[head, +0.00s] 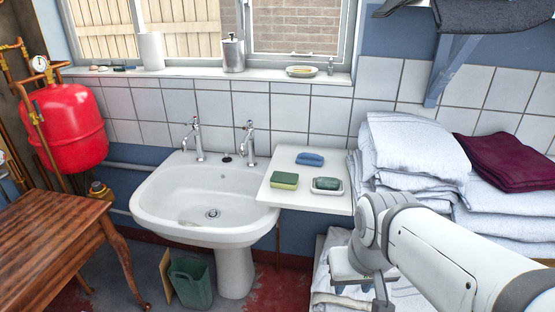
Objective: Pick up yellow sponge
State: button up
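The yellow sponge (284,180) has a green top layer and yellow sides. It lies flat on the left front part of the small white shelf (285,200) to the right of the sink. A blue sponge (310,159) lies behind it, and a green bar in a white dish (327,184) is to its right. My gripper (361,292) is at the lower right, below and to the right of the shelf, well apart from the sponge. It points down; its dark fingers look apart, with nothing seen between them. The arm partly hides it.
The white sink (206,204) with two taps (249,142) is left of the shelf. Folded white linens (415,150) stand close on its right. The tiled wall (235,108) is behind. A wooden table (50,245) stands at the left, and a green bin (190,283) is on the floor.

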aim_at(280, 179)
jog(key=i, duration=0.95)
jog(key=z, duration=0.05)
